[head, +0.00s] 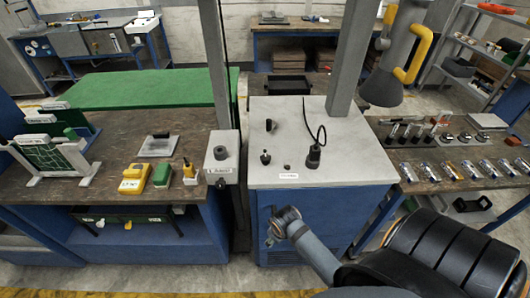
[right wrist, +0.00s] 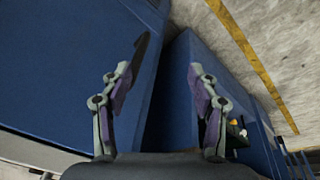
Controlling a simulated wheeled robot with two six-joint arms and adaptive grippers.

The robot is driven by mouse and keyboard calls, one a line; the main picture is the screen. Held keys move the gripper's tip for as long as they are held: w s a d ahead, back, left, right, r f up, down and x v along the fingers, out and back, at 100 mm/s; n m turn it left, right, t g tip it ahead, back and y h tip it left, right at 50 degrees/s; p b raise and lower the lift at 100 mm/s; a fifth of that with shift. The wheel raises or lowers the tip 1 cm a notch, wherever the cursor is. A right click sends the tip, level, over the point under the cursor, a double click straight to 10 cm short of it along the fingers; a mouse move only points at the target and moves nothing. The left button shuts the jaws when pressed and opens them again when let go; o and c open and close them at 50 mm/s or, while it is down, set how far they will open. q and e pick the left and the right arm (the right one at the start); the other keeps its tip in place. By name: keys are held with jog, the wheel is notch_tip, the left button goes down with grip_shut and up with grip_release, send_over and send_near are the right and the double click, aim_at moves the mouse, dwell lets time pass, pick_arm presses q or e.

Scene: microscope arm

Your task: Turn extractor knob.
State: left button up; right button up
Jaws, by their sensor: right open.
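A dark round knob (head: 220,152) sits on top of a grey box (head: 221,165) fixed beside the white-topped cabinet; the box's label is too small to read surely. The extractor hood (head: 382,88), a grey cone with a yellow handle (head: 412,60), hangs at the upper right. My right gripper (right wrist: 168,62) is open and empty, pointing at blue cabinet sides. In the head view my right arm reaches in from the lower right, low in front of the cabinet and well apart from the knob. My left gripper is out of view.
The white-topped cabinet (head: 335,165) carries small black parts and a cable. A grey post rises at its back. The left bench (head: 110,205) holds yellow and green items and a rack. The right table (head: 446,183) holds several glass pieces. Floor shows between the furniture.

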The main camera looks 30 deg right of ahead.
aim_at(266, 157)
notch_tip(266, 157, up, 7)
jog(key=w+d+r+n, duration=0.1)
jog(key=w+r, duration=0.1)
jog(key=w, duration=0.3)
jog(key=w+d+r+n+g, duration=0.1)
jog(key=w+d+r+n, duration=0.1)
jog(key=w, duration=0.3)
jog(key=w+d+r+n, duration=0.1)
jog(key=w+d+r, duration=0.1)
jog(key=w, duration=0.3)
jog(key=shift+d+r+p, duration=0.15)
jog(key=shift+r+p, duration=0.25)
jog(key=shift+r, duration=0.05)
jog(key=w+d+r+n+g+y, duration=0.1)
jog(key=w+d+r+n, duration=0.15)
jog(key=w+r, duration=0.2)
jog(key=w+d+r+n+g, duration=0.1)
jog(key=w+d+r, duration=0.25)
jog(key=r, duration=0.25)
jog(key=shift+m, duration=0.35)
jog(key=f+p, duration=0.1)
jog(key=f, duration=0.2)
jog(key=f+p, duration=0.1)
jog(key=f, duration=0.5)
jog(key=shift+w+a+p, duration=0.15)
jog(key=shift+a+p, duration=0.15)
jog(key=shift+p, duration=0.1)
jog(key=shift+f, duration=0.45)
jog(key=c, duration=1.2)
